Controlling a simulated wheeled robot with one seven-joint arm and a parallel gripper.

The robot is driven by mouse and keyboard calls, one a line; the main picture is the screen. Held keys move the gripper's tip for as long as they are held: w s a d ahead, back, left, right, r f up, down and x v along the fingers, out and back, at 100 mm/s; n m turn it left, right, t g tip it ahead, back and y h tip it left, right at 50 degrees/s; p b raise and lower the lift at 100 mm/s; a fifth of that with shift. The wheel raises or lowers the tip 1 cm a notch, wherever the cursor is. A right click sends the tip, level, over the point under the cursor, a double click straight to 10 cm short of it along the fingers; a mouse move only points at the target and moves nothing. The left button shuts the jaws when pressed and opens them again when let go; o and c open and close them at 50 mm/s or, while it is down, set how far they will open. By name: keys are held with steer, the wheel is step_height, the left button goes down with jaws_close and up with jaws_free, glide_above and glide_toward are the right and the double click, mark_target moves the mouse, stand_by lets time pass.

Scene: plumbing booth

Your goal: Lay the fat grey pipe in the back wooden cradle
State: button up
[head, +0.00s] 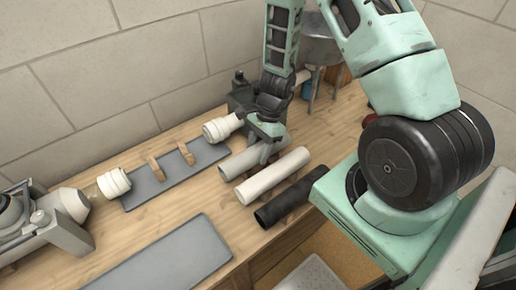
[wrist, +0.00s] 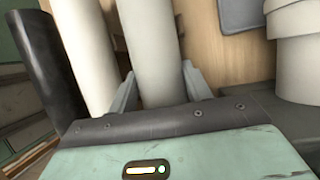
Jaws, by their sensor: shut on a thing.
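The fat grey pipe (head: 234,166) lies at the back of a row of three pipes, right of the middle of the bench. My gripper (head: 264,148) points down over it and is shut on it. In the wrist view the grey pipe (wrist: 150,45) runs between the two fingers (wrist: 160,92). Nothing lies between these blocks.
A cream pipe (head: 272,176) and a black pipe (head: 291,197) lie beside the grey one. White fittings (head: 217,129) (head: 113,183) flank the back mat. A grey machine (head: 55,222) stands at left. A front grey mat (head: 165,260) is bare.

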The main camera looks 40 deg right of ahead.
steer(key=o, duration=1.1)
steer(key=p+v, duration=0.1)
steer(key=v, duration=1.6)
steer(key=shift+w+d+r, duration=0.1)
steer(key=shift+r, duration=0.05)
